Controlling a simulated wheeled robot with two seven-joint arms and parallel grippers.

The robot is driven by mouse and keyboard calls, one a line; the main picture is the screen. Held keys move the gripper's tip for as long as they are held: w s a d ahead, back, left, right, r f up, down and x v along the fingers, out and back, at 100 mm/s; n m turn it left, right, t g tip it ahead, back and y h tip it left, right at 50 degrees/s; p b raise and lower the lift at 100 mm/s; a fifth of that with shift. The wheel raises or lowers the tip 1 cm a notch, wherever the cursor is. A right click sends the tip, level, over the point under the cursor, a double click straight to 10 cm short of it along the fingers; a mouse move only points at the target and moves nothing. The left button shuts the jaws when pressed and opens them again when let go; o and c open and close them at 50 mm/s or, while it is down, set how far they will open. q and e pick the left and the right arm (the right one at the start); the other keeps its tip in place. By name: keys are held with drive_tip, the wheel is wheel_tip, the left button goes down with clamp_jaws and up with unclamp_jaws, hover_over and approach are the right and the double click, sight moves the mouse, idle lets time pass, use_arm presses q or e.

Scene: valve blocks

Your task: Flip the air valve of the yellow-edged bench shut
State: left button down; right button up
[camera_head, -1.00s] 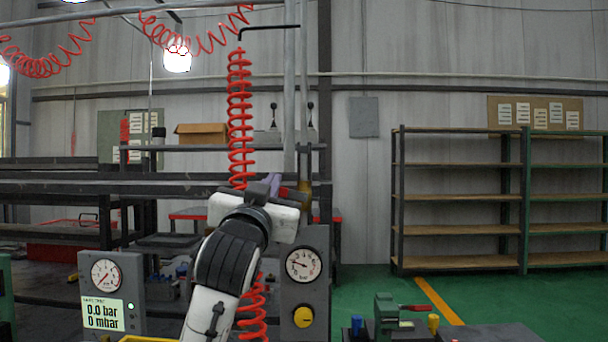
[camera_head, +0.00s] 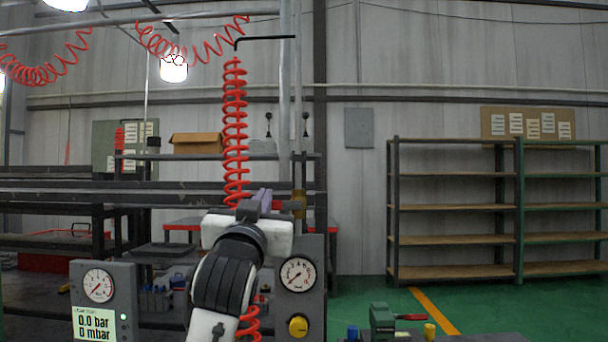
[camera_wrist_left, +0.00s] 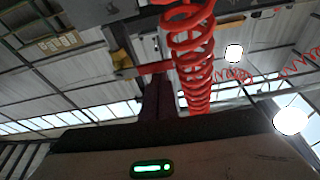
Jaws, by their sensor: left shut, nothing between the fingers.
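The air valve (camera_head: 299,203) is a brass-coloured body on the upright pipe above a grey gauge panel. Its red lever (camera_head: 279,205) points left, crosswise to the pipe. The wrist view shows the yellowish valve body (camera_wrist_left: 123,66) and the red lever (camera_wrist_left: 155,67) close beyond the fingertips. My left gripper (camera_head: 264,198) is shut and empty, just left of the lever; its dark fingers (camera_wrist_left: 156,95) are together in the wrist view. I cannot tell whether they touch the lever. The bench's yellow edge does not show now. My right gripper is not in view.
A coiled red hose (camera_head: 235,135) hangs right behind my left gripper. The panel has a round gauge (camera_head: 298,274) and a yellow knob (camera_head: 298,326). A second gauge box (camera_head: 104,300) reads 0.0 bar at left. Empty shelves (camera_head: 452,207) stand at the back right.

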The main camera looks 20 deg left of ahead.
use_arm(q)
wheel_tip(320, 180, up, 4)
drive_tip(key=p, duration=0.4)
drive_tip(key=b+v, duration=0.2)
drive_tip(key=v, duration=0.8)
drive_tip(key=shift+d, duration=0.1)
